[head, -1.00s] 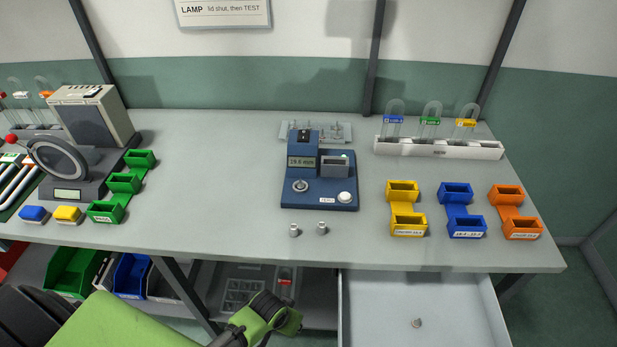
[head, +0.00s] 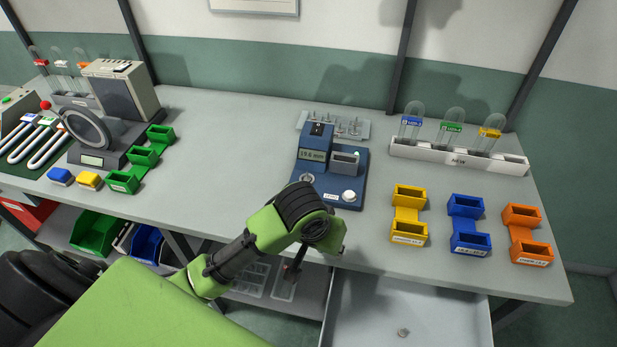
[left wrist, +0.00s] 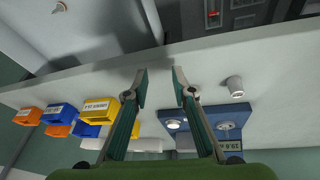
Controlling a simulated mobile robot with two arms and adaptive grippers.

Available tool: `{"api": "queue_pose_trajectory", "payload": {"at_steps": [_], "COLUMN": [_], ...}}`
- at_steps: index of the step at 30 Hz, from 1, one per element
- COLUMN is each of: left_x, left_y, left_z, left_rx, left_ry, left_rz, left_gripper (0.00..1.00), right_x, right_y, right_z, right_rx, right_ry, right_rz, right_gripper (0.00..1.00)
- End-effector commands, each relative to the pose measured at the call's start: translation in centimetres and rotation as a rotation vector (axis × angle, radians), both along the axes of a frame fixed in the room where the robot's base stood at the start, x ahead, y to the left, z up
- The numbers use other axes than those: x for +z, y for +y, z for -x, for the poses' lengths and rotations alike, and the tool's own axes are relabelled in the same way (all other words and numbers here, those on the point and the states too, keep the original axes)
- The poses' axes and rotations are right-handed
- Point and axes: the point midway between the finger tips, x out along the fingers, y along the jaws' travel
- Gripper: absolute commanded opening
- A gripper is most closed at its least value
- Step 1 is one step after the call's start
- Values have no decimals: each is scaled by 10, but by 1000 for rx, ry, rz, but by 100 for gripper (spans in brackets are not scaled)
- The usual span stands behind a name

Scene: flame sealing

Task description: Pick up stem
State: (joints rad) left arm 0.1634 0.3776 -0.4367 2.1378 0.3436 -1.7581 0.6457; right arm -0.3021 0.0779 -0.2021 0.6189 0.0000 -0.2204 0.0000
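I cannot tell for sure which piece is the stem. Several small upright pieces stand on a grey rack (head: 361,133) behind the blue gauge (head: 329,198), whose display reads 19.6 mm. A small metal cylinder (left wrist: 235,87) stands on the table in the left wrist view; my arm covers that spot in the head view. Another small piece (head: 403,332) lies in the open drawer and also shows in the left wrist view (left wrist: 60,7). My left gripper (left wrist: 160,78) is open and empty, by the table's front edge, with the cylinder to one side of its fingers. My right gripper is out of view.
Yellow (head: 408,216), blue (head: 467,224) and orange (head: 525,234) bins stand right of the gauge. A white rack (head: 455,158) with glass bulbs is behind them. Green bins (head: 144,155) and a machine stand left. The drawer (head: 450,312) juts out below the table.

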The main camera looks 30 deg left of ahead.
Motion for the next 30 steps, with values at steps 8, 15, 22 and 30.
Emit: {"api": "queue_pose_trajectory", "payload": {"at_steps": [8, 15, 22, 30], "left_x": [45, 111, 143, 108], "left_y": [32, 89, 117, 129], "left_z": [-63, -116, -131, -143], "left_rx": [180, 472, 623, 637], "left_ry": [-1, -14, -26, -22], "left_rz": [-55, -109, -120, -123], "left_gripper": [24, 24, 24, 24], "right_x": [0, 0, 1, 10], "right_y": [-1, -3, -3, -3], "right_z": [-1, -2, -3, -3], "right_rx": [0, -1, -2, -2], "right_ry": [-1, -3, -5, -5], "right_rz": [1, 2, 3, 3], "right_gripper": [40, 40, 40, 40]}}
